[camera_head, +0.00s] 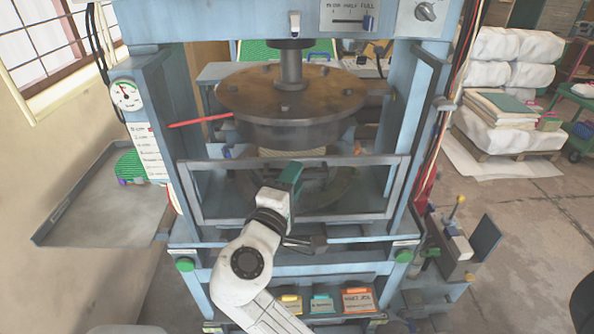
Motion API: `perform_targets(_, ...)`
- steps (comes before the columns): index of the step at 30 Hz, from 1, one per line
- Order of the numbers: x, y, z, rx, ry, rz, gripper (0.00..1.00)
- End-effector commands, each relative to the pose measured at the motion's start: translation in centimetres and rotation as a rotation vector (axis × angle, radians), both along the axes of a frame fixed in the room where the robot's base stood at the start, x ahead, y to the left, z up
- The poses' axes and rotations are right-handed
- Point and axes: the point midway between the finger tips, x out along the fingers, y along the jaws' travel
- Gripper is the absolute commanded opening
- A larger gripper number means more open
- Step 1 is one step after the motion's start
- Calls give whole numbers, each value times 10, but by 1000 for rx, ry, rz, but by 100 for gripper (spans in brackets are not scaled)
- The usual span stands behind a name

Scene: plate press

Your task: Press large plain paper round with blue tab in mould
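The blue press (150,75) stands in front of me, with a brown round upper die (290,92) on a ram. A pale, textured edge (293,152) shows just under the die; I cannot tell if it is the paper round. A dark lower mould (335,192) lies below it, partly hidden by my arm. A small blue piece (227,152) shows left of it; I cannot tell if it is the tab. A grey guard frame (385,213) spans the front. My gripper (291,177) is at the guard, its fingers not clearly visible.
Green buttons (185,265) (403,256) sit at both front corners. A gauge (126,95) and a lever panel (348,17) are on the press. A metal tray (100,215) extends left. Small labelled boxes (357,300) sit below. Wrapped stacks (515,125) stand right; floor there is partly free.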

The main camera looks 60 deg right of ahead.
Motion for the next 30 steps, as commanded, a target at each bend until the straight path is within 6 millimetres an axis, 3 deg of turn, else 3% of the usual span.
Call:
perform_targets(6,5,-19,0,1,-1,-1,38)
perform_targets(16,6,-22,0,1,-1,0,38)
perform_targets(28,6,-21,0,1,-1,0,0)
perform_targets(30,6,-21,0,1,-1,0,0)
